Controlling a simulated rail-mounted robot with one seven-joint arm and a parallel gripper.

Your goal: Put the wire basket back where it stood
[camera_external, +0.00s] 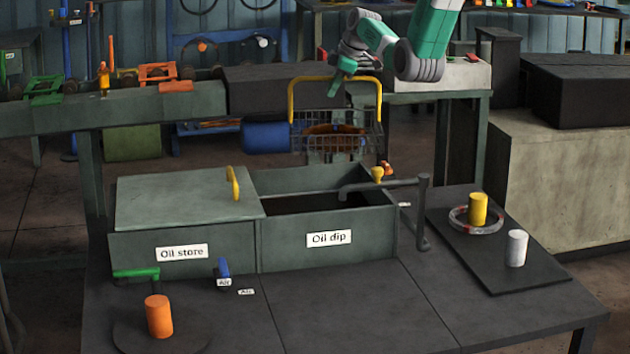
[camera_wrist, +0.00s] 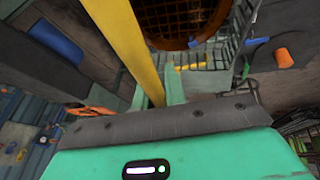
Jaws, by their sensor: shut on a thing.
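The wire basket (camera_external: 308,145) is a dark mesh box with a tall yellow handle (camera_external: 293,105). My gripper (camera_external: 338,80) is shut on the handle's top bar, and the basket hangs upright below it. A rusty orange-brown round piece (camera_external: 335,130) sits inside the basket and shows in the wrist view (camera_wrist: 185,18). In the external view the basket appears above the back edge of the open Oil dip tank (camera_external: 328,255); its exact depth is unclear. The wrist view shows the yellow handle (camera_wrist: 128,40) at the fingers and the mesh (camera_wrist: 222,62) beyond.
The Oil store (camera_external: 180,255) has a closed lid (camera_external: 175,195) with a yellow handle. A bent dark pipe (camera_external: 423,210) stands at the dip tank's right. An orange cylinder (camera_external: 159,316) stands front left; yellow (camera_external: 478,208) and white (camera_external: 516,248) cylinders stand right. The front middle bench is clear.

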